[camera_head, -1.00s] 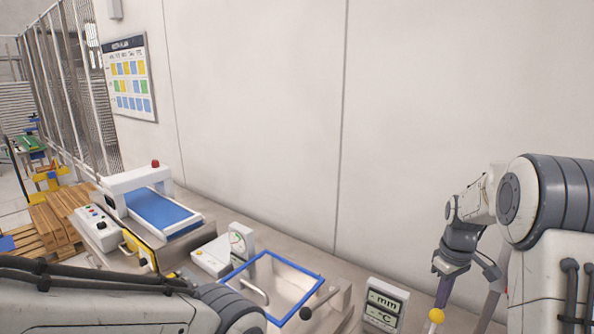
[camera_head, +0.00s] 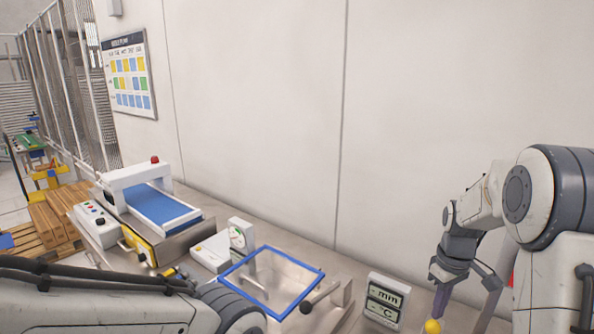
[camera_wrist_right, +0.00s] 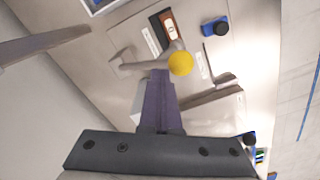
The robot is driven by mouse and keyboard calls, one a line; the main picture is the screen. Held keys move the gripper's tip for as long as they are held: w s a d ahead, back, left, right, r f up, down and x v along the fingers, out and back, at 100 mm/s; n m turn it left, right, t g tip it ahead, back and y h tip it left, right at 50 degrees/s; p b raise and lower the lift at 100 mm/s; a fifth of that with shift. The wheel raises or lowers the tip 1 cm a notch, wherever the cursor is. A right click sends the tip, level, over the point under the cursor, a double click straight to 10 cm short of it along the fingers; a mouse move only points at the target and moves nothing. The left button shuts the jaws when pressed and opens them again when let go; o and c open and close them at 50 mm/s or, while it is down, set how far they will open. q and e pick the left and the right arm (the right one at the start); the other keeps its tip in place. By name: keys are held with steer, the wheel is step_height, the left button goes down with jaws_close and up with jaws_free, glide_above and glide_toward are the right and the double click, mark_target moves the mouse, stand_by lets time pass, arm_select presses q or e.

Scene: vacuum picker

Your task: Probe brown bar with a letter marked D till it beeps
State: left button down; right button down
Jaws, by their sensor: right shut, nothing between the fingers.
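A brown bar (camera_wrist_right: 165,27) with a small pale and orange label lies on the grey bench in the right wrist view; I cannot read a letter on it. A yellow ball (camera_wrist_right: 180,63) sits just below the bar in that view, in front of my fingertips; it also shows in the head view (camera_head: 432,326). My right gripper (camera_head: 440,300) points down over the bench, its purple fingers shut with nothing between them. In the wrist view the fingers (camera_wrist_right: 160,78) end near the ball, apart from the bar. My left arm crosses the lower left; its gripper is out of sight.
A display marked mm and °C (camera_head: 385,301) stands left of my right gripper. A blue-rimmed box (camera_head: 321,272), a dial gauge (camera_head: 240,237) and a conveyor machine (camera_head: 135,175) stand further left. A blue object (camera_wrist_right: 214,27) lies beside the bar. A wall backs the bench.

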mark_target(432, 330)
stand_by(0.3)
steer(key=shift+s+a+f+b, duration=0.5)
steer(key=shift+s+f+b, duration=0.05)
steer(key=shift+s+f, duration=0.1)
steer(key=shift+f, duration=0.1)
steer(key=shift+s+a+f+b, duration=0.4)
steer(key=shift+s+f+b, duration=0.2)
steer(key=shift+f, duration=0.05)
steer(key=shift+s+a+f+b, duration=0.2)
steer(key=shift+s+f+b, duration=0.1)
steer(key=shift+f, duration=0.1)
steer(key=shift+s+a+f+b, duration=0.2)
steer(key=shift+f+b, duration=0.1)
steer(key=shift+f, duration=0.2)
